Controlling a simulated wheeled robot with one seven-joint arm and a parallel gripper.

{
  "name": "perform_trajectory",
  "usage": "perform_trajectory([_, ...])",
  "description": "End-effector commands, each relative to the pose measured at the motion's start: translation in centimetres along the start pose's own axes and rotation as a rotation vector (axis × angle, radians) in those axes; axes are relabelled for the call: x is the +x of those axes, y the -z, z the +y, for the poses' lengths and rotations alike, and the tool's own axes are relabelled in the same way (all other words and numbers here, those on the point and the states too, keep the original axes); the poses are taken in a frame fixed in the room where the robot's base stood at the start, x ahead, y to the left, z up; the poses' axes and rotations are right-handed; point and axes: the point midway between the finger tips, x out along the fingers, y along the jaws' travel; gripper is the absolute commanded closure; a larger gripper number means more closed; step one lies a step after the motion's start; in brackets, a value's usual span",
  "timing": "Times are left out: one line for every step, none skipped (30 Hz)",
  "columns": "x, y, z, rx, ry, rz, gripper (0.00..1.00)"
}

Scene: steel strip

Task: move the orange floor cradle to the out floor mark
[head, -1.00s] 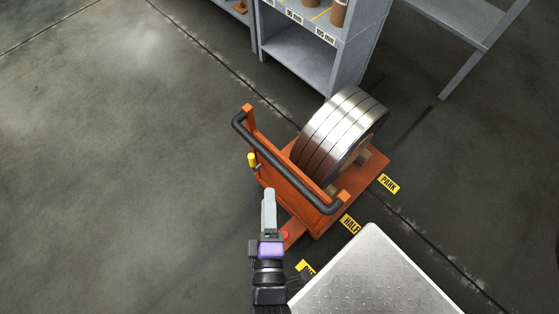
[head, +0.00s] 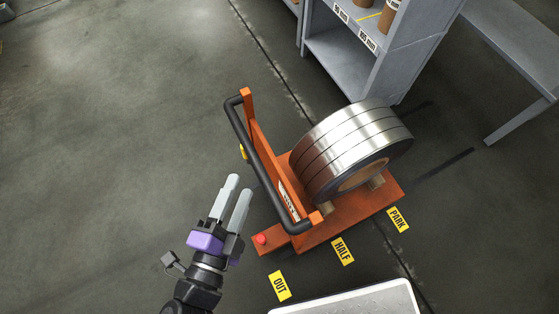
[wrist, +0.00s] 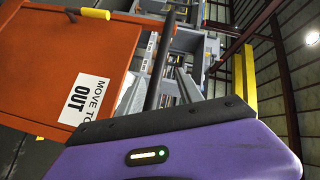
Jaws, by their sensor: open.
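The orange floor cradle (head: 262,150) stands on the floor with a steel strip coil (head: 350,145) on its base. A black handle bar (head: 262,170) runs along its upright panel. Its base lies beside the PARK mark (head: 398,219) and the HALF mark (head: 342,251). The yellow out floor mark (head: 279,286) is nearer me, apart from the cradle. My gripper (head: 239,185) is open and empty, just left of the handle bar. In the wrist view the orange panel (wrist: 50,65) carries a "MOVE TO OUT" label (wrist: 84,100) and a yellow-ended peg (wrist: 96,14).
A red button (head: 262,239) sits on the cradle's near end. A grey shelf rack (head: 345,60) stands behind the coil. A light tray-like surface (head: 375,300) is at the bottom edge. The floor at left is clear.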

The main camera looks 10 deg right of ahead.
Motion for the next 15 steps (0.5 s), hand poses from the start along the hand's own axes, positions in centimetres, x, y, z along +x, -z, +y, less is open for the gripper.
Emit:
perform_trajectory([0.0, -0.1, -0.1, 0.110, -0.005, 0.000, 0.57])
perform_trajectory([0.0, -0.1, -0.1, 0.177, -0.008, 0.001, 0.57])
perform_trajectory([-0.1, -0.1, -0.1, 0.258, -0.012, 0.003, 0.57])
perform_trajectory([-0.1, -0.1, 0.0, 0.311, -0.016, 0.005, 0.57])
perform_trajectory([-0.1, -0.1, 0.1, 0.358, -0.018, 0.006, 0.57])
perform_trajectory([-0.1, -0.1, 0.1, 0.412, -0.020, 0.008, 0.57])
perform_trajectory([0.0, -0.1, 0.2, 0.445, -0.020, 0.009, 0.57])
perform_trajectory([0.0, 0.0, 0.2, 0.473, -0.021, 0.009, 0.57])
perform_trajectory([0.0, 0.0, 0.2, 0.501, -0.021, 0.010, 0.57])
perform_trajectory([0.0, 0.0, 0.2, 0.518, -0.020, 0.010, 0.57])
perform_trajectory([0.0, 0.0, 0.2, 0.529, -0.020, 0.010, 0.57])
perform_trajectory([0.2, 0.0, 0.2, 0.540, -0.020, 0.011, 0.57])
perform_trajectory([0.4, 0.0, 0.2, 0.544, -0.020, 0.011, 0.57])
perform_trajectory([0.6, 0.0, 0.2, 0.546, -0.020, 0.012, 0.57])
perform_trajectory([1.0, 0.0, 0.3, 0.547, -0.019, 0.013, 0.57])
